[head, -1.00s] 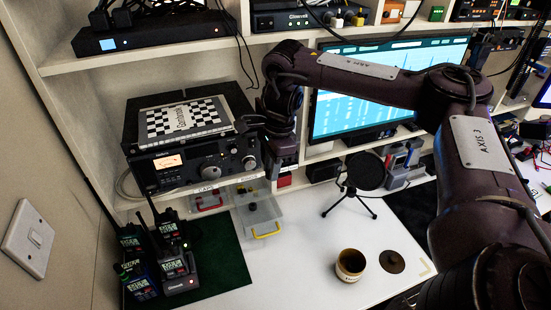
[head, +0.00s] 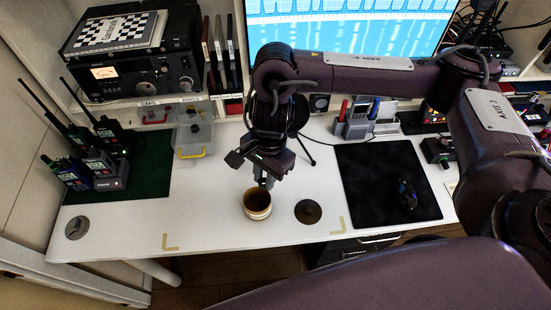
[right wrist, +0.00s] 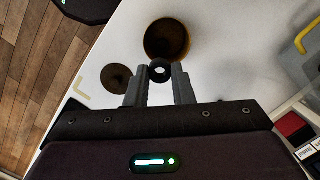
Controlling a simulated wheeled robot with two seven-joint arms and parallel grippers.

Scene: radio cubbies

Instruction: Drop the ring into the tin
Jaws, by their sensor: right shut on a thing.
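The tin (head: 257,203) is a small, open, tan-and-brown round pot standing upright on the white desk. It also shows in the right wrist view (right wrist: 167,40), dark inside. Its round dark lid (head: 308,211) lies flat on the desk to its right. My right gripper (head: 264,182) points down just above the tin's far side in the head view. In the right wrist view, its fingers (right wrist: 160,76) are shut on a small dark ring (right wrist: 159,71), which sits at the fingertips near the tin's rim. My left gripper is not in view.
A black mat with a mouse (head: 405,192) lies right of the lid. Radios (head: 105,165) stand on a green mat at left. A clear box (head: 193,135) with a yellow handle is behind. The desk's front edge (head: 200,252) is close to the tin.

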